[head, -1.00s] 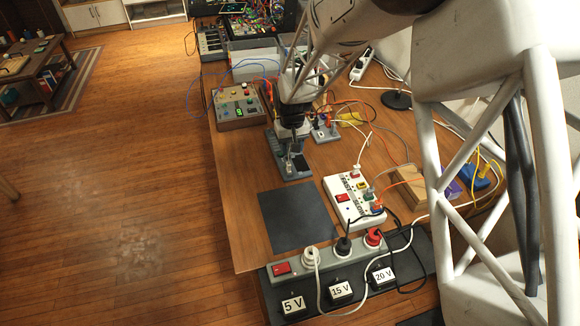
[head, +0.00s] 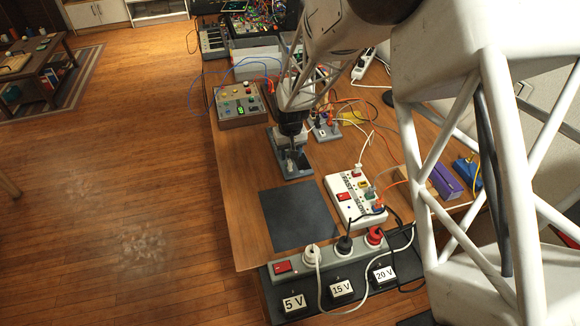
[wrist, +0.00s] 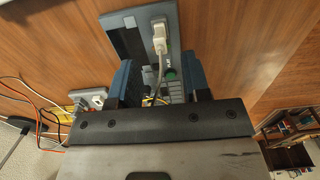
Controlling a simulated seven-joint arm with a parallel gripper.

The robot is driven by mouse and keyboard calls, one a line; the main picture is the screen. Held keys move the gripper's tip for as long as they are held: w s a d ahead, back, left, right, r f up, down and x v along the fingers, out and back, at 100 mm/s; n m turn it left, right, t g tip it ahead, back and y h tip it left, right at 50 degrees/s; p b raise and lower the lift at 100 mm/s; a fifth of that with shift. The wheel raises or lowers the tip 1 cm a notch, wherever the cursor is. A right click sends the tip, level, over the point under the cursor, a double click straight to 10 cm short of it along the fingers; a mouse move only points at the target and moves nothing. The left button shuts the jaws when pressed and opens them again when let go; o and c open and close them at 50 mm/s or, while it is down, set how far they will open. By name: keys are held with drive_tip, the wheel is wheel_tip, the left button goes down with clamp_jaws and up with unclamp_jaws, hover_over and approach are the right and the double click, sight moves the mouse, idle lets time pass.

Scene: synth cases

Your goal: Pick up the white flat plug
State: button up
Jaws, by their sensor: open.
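A white flat plug (wrist: 158,40) with a pale cord sits on a grey block (wrist: 172,14) in the wrist view. Its cord runs back between my fingers. The same grey block (head: 298,174) shows in the head view, below my gripper (head: 291,150); the plug there is too small to make out surely. In the wrist view my gripper (wrist: 158,64) is open, its blue fingers apart on either side of the cord, with the plug beyond the tips. Nothing is held. Another white plug (head: 357,170) is on the white power strip (head: 345,205).
A dark mat (head: 298,217) lies in front of the block. A grey strip (head: 328,262) with several plugs lies at the front edge. A control box (head: 238,106) stands left. Loose cables and a small socket block (head: 325,131) are close on the right.

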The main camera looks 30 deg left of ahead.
sight(290, 162)
drive_tip(key=shift+s+f, duration=0.15)
drive_tip(key=shift+f, duration=2.45)
clamp_jaws()
